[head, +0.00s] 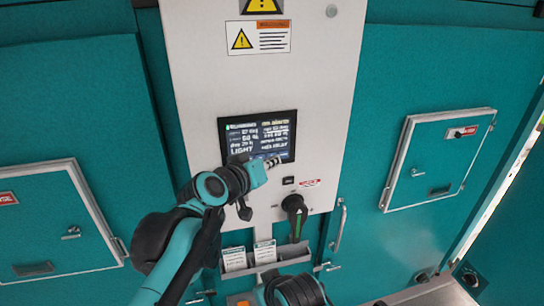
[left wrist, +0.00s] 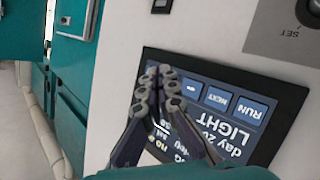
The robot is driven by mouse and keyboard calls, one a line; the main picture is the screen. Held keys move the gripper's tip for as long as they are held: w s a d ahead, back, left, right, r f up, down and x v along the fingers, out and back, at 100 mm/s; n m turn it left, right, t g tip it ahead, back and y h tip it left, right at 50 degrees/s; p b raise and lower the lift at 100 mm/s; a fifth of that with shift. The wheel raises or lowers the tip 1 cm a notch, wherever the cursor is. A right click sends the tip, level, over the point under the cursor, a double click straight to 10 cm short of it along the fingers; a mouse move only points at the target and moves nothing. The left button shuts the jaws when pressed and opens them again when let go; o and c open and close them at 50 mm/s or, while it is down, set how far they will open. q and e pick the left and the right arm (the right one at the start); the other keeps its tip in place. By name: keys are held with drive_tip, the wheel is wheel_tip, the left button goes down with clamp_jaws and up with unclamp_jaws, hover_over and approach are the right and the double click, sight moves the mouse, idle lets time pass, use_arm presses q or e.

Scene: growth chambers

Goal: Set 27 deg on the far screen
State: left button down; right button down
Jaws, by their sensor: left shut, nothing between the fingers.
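The dark screen (head: 240,128) is set in a pale grey panel (head: 262,85). Its left column seems to read "27 deg", "50 %", a day line and "LIGHT", but the text is small. In the left wrist view the screen (left wrist: 235,130) appears turned, with blue RUN (left wrist: 252,109), NEXT (left wrist: 220,98) and further buttons. My left gripper (head: 277,160) is shut and empty at the screen's lower edge in the head view. In the left wrist view its fingertips (left wrist: 158,70) lie over a screen corner and hide part of it. I cannot tell whether they touch. My right gripper is not visible.
Below the screen are a black rotary handle (head: 295,207) and a small black switch (head: 288,181). A grey holder (head: 270,266) with cards is lower down. Teal walls with a left hatch (head: 60,215) and a right hatch (head: 435,165) flank the panel.

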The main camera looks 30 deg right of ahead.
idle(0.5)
use_arm(q)
drive_tip(key=shift+s+a, duration=0.15)
drive_tip(key=shift+s, duration=0.55)
drive_tip(key=s, duration=0.2)
drive_tip(key=s+a, duration=0.1)
drive_tip(key=s, duration=0.1)
drive_tip(key=shift+s+p, duration=0.4)
drive_tip(key=shift+a, duration=0.15)
idle(1.3)
